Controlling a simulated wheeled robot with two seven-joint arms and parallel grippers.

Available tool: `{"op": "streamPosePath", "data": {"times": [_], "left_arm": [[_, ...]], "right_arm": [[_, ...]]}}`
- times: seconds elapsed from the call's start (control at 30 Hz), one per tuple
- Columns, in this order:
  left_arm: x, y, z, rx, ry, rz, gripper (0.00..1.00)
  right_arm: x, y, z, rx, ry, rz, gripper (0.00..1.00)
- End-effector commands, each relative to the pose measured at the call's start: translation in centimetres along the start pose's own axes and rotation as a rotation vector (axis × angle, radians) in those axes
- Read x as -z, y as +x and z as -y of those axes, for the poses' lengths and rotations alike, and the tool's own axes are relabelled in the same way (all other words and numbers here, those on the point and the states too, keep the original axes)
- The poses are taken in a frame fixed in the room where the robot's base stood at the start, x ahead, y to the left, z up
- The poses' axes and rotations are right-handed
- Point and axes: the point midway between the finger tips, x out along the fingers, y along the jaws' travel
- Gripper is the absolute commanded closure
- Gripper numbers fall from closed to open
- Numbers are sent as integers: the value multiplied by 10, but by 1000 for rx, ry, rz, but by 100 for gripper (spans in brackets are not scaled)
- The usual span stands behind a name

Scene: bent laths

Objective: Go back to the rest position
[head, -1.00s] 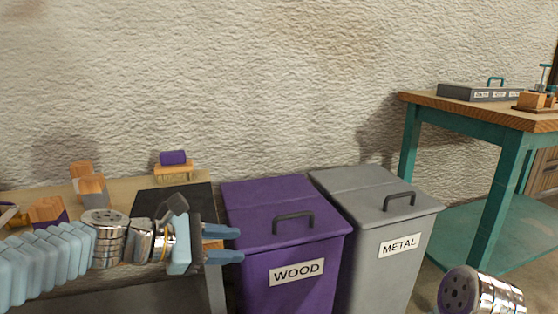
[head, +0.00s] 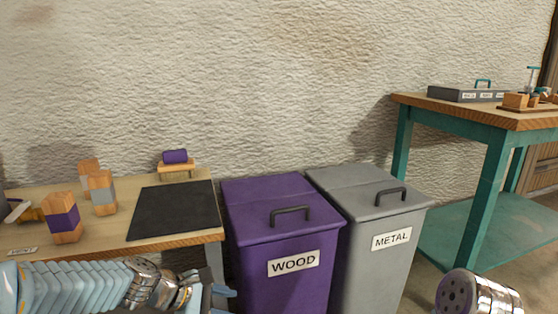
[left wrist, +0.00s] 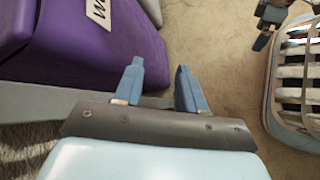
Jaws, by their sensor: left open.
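The bin also shows at the upper left of the left wrist view (left wrist: 120,50). A metal link of my right arm shows at the lower right of the head view.
A wooden table (head: 130,222) with several blocks and a black mat (head: 175,211) stands at left. A grey METAL bin (head: 375,225) stands beside the purple one. A teal workbench (head: 470,115) is at right. Both bin lids are shut.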

Motion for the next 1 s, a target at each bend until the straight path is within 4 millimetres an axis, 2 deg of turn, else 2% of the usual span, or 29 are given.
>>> {"op": "streamPosePath", "data": {"times": [0.17,0.23,0.33,0.4,0.5,0.67,0.7,1.0], "left_arm": [[67,56,66,157,181,-136,60],[97,81,107,248,311,-184,60],[130,107,164,370,518,-212,60],[145,121,202,441,664,-203,60],[156,137,253,517,863,-159,60],[153,153,326,574,1165,-31,60],[141,140,312,566,1181,-36,60],[95,93,276,565,1179,-38,60]], "right_arm": [[0,0,0,0,0,0,0],[0,0,0,0,0,0,0],[0,0,0,0,0,0,0],[0,0,0,0,0,0,0],[0,0,0,0,0,0,0],[0,0,0,0,0,0,0],[0,-19,7,0,0,1,0],[-2,-88,36,2,-8,4,0]]}}
